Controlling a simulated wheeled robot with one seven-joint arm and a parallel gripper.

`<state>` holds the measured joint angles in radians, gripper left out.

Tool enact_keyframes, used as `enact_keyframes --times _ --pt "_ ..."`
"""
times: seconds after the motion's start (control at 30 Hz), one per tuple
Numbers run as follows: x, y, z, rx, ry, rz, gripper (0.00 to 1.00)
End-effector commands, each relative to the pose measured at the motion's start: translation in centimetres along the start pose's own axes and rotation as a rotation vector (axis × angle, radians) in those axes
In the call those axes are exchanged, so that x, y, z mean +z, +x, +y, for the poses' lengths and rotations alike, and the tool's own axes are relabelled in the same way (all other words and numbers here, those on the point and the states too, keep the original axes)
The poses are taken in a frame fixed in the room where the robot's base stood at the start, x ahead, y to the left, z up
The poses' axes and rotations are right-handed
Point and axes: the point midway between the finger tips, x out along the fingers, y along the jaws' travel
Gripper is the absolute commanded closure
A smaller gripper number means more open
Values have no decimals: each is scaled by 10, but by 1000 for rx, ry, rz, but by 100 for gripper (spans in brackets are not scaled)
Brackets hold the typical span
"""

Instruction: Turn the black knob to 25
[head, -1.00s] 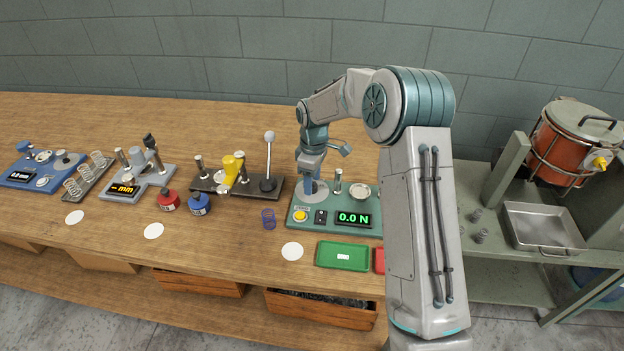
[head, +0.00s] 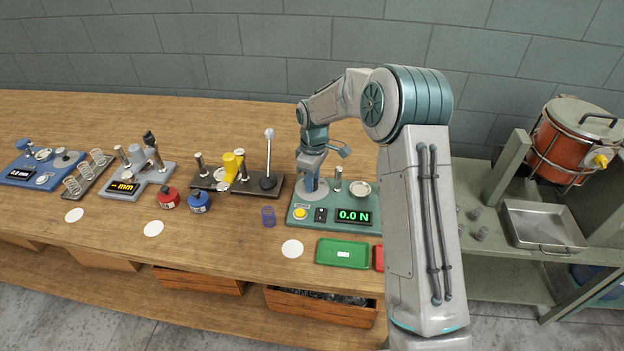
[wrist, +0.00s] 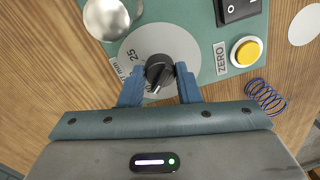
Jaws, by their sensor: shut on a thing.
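The black knob (wrist: 158,72) sits on a round grey dial plate (wrist: 180,40) on the green tester (wrist: 215,15). A pale line on the knob points toward the lower left, away from the "25". My gripper (wrist: 160,85) is shut on the knob, one blue finger on each side. In the head view my gripper (head: 311,183) is upright over the tester's left part and hides the knob there.
The tester's display (head: 354,217) reads 0.0 N. A yellow button (wrist: 246,51) and a black switch (wrist: 238,8) are close by. A metal post (wrist: 107,18) stands beside the plate. A blue spring (head: 268,216) and a green tray (head: 342,254) are near the front.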

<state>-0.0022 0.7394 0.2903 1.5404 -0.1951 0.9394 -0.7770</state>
Motion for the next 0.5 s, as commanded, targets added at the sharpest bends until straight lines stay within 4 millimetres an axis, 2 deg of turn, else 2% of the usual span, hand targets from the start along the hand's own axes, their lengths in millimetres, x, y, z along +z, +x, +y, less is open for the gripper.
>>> enact_keyframes --times 0.5 --pt "0 1 0 2 416 25 93"
